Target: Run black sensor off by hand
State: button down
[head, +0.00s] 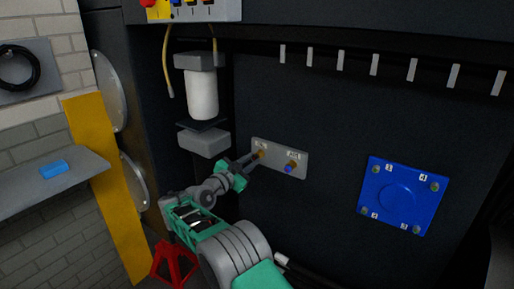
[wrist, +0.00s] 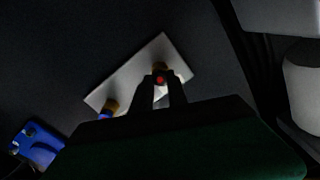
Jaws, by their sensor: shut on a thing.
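A pale plate (head: 276,158) on the dark chassis wall carries two brass fittings. My gripper (head: 249,162) reaches the left fitting (head: 261,154). In the wrist view, my gripper (wrist: 160,90) has its two dark fingers closed around the black sensor (wrist: 160,79), which shows a red spot on its end. The sensor is mostly hidden by the fingers and sits in line with the brass fitting behind it. I cannot tell how far it is threaded in. The blue sensor (head: 289,168) sits in the right fitting and also shows in the wrist view (wrist: 104,115).
A blue square cover (head: 401,195) with numbered bolts is to the right. A white filter (head: 202,93) hangs up and left of the plate. A red stand (head: 173,262) is low left. A grey shelf (head: 30,190) holds a blue item (head: 54,169).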

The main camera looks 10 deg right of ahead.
jog(key=n+p, duration=0.1)
jog(key=n, duration=0.2)
jog(key=n+p, duration=0.1)
jog(key=n, duration=0.1)
jog(key=shift+a+r+p, duration=0.1)
jog(key=shift+r+p, duration=0.15)
jog(key=shift+p, duration=0.05)
jog(key=n+p, duration=0.2)
jog(key=n, duration=0.2)
jog(key=shift+n, duration=0.4)
jog(key=n+p, duration=0.2)
jog(key=n, duration=0.2)
jog(key=shift+s+f+n, duration=0.1)
jog(key=shift+f+n, duration=0.05)
jog(key=shift+n, duration=0.15)
jog(key=n, duration=0.3)
jog(key=shift+f+p, duration=0.3)
jog(key=shift+p, duration=0.1)
jog(key=c, duration=1.4)
grip_release()
jog(key=shift+a+r, duration=0.1)
jog(key=shift+a, duration=0.05)
jog(key=shift+c, duration=0.2)
jog(key=shift+o, duration=1.2)
jog(key=shift+c, duration=0.4)
jog(key=shift+r, duration=0.1)
jog(key=shift+c, duration=0.9)
